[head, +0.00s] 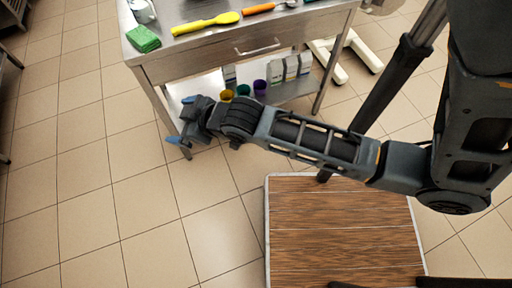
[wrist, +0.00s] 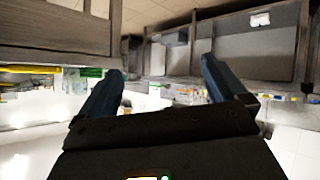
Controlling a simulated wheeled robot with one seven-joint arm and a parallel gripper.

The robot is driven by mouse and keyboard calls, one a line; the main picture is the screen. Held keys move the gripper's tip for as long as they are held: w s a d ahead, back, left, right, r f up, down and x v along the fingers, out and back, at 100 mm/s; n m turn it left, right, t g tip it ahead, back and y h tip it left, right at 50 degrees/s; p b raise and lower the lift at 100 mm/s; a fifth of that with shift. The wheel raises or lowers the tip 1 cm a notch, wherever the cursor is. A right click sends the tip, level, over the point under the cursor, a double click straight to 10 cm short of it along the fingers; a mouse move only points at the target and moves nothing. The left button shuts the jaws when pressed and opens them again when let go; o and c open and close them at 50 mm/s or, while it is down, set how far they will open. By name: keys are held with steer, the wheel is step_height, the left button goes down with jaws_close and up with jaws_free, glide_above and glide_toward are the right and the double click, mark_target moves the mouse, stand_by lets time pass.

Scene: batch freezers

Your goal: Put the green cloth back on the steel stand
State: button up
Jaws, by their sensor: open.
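The green cloth (head: 143,39) lies folded on the near left corner of the steel stand (head: 185,59), a table with a lower shelf. My gripper (head: 180,121) is at the left front of the stand, lower than its top and apart from the cloth. Its blue fingers are spread with nothing between them. In the wrist view my gripper (wrist: 162,68) also shows open and empty. A green strip at the left of that view is too blurred to identify.
A yellow spatula (head: 205,23) and an orange-handled tool (head: 262,8) lie on the stand's top, with a metal container (head: 142,11) behind the cloth. Small coloured cups (head: 243,90) and cartons (head: 291,66) stand on its lower shelf. A wooden platform (head: 340,230) is in front. Tiled floor is clear at left.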

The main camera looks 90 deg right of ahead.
steer(key=s+a+r+n+t+y, duration=0.2)
steer(key=s+a+r+t+y, duration=0.2)
steer(key=s+a+r, duration=1.1)
steer(key=s+a, duration=0.1)
steer(key=s, duration=0.1)
steer(key=shift+s+t+y, duration=0.3)
steer(key=shift+s+y, duration=0.1)
